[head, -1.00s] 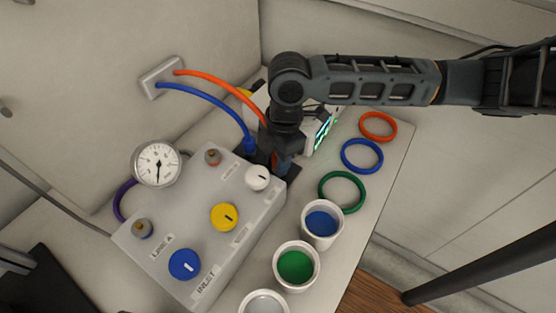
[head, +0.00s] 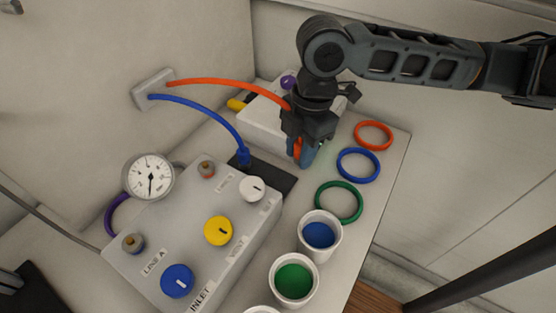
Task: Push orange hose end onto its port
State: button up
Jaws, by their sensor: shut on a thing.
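The orange hose (head: 225,84) runs from a wall plate to my gripper (head: 301,158). My gripper points down and is shut on the orange hose end (head: 297,147), just right of a dark pad (head: 275,178); the fingers partly hide that end. Two small ports with brass-coloured tops are on the grey panel box, one at the back (head: 206,169) and one at the front left (head: 133,243). The hose end is apart from both. Which port belongs to the orange hose is not clear.
The blue hose (head: 205,106) ends upright at the dark pad's left. The box bears a gauge (head: 150,177) and white, yellow and blue knobs. Orange, blue and green rings (head: 339,202) and several cups (head: 293,281) lie right. A white device (head: 262,112) stands behind my gripper.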

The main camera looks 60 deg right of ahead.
jog(key=s+d+r, duration=0.3)
jog(key=s, duration=0.2)
jog(key=shift+s+r+b, duration=0.2)
jog(key=shift+r+b, duration=0.15)
